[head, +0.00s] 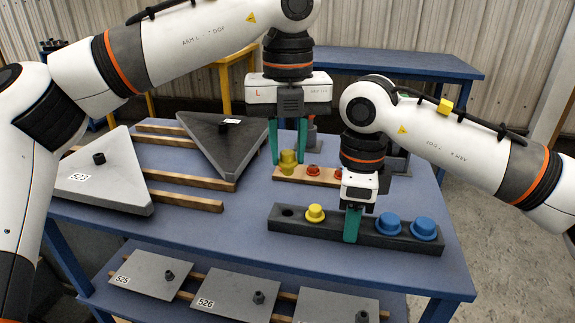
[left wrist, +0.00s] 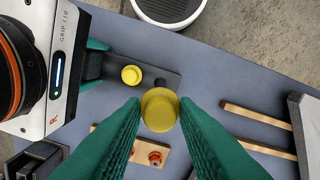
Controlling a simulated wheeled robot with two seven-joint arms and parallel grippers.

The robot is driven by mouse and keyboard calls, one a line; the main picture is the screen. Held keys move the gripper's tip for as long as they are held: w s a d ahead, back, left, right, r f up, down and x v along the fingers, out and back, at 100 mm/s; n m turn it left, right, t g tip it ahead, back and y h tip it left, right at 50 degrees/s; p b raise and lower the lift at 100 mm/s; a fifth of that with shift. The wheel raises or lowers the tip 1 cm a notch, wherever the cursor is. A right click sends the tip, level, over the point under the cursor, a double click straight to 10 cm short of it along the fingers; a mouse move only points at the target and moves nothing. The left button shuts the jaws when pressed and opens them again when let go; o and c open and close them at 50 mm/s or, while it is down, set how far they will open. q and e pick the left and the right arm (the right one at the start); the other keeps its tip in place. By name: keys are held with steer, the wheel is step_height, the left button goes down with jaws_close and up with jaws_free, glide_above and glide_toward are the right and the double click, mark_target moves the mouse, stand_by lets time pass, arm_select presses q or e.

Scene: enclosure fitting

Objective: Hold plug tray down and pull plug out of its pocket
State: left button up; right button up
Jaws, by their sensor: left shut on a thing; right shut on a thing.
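The dark plug tray (head: 335,238) lies along the table's front edge. It has an empty pocket (head: 287,212) at its left end, one yellow plug (head: 315,213) and two blue plugs, (head: 388,223) and (head: 424,228). My left gripper (head: 288,157) is shut on another yellow plug (head: 288,168), held clear of the tray, over or just behind its left end. That plug also shows between the fingertips in the left wrist view (left wrist: 159,110). My right gripper (head: 352,225) is shut on the tray near its middle, partly hiding it.
A wooden strip (head: 320,178) with red plugs stands behind the tray. A dark triangular panel (head: 215,140) and a light one (head: 105,178) rest on wooden slats at the left. Grey plates (head: 150,274) lie on the lower shelf. Blue table surface (head: 235,225) is free left of the tray.

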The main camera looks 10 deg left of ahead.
steer(key=shift+f, duration=0.1)
steer(key=o, duration=1.1)
